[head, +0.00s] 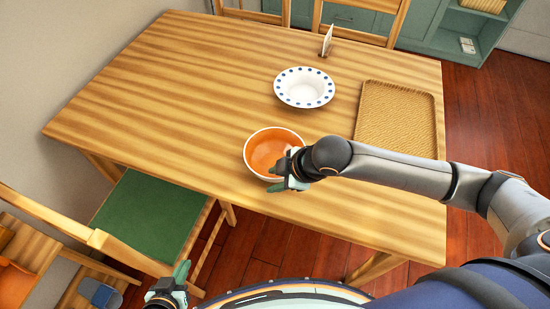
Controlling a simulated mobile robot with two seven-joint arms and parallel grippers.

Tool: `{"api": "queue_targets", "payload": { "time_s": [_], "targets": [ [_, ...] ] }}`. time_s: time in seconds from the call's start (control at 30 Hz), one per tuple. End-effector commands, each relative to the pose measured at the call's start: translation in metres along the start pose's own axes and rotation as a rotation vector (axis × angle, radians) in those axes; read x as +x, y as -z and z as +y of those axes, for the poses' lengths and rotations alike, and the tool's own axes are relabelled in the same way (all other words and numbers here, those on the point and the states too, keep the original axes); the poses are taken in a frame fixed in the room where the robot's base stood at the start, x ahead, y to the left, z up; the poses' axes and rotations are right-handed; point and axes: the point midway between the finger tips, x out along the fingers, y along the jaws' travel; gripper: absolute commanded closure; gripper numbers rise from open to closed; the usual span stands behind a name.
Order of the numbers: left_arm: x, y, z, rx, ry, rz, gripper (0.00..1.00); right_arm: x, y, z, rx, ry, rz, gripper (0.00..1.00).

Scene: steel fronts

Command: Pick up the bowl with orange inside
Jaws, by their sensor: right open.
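The bowl with the orange inside (262,148) stands upright on the wooden table (180,90), near its front edge. Its outside and rim are white. My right gripper (284,170) is open at the bowl's right front rim and hides part of that side. I cannot tell whether its fingers touch the bowl. My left gripper (172,284) is low at the bottom of the view, in front of the table and away from the bowl. Whether its jaws are open is unclear.
A woven tray (397,105) lies to the right, and a small upright holder (327,41) stands at the back. The table's left half is clear. A green-seated chair (150,215) stands at the front left.

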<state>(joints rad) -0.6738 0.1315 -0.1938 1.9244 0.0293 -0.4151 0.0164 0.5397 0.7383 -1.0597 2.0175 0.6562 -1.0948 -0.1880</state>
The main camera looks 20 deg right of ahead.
Motion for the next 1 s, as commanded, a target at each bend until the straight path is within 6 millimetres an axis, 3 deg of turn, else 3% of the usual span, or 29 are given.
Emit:
{"api": "queue_targets", "payload": {
  "time_s": [0.17, 0.57, 1.0],
  "targets": [
    [-0.0003, 0.0025, 0.0009, 0.001, -0.002, 0.005, 1.0, -0.0002, 0.0002, 0.0003, 0.0, -0.001, 0.0, 0.56],
    [-0.0002, 0.0032, 0.0008, 0.001, -0.002, 0.007, 1.0, -0.0005, 0.0, 0.0002, 0.0, 0.0, 0.0, 1.0],
    [-0.0001, 0.0033, -0.0001, 0.001, -0.001, 0.008, 1.0, -0.0003, -0.0004, -0.0002, 0.001, 0.001, -0.001, 1.0]
  ]
}}
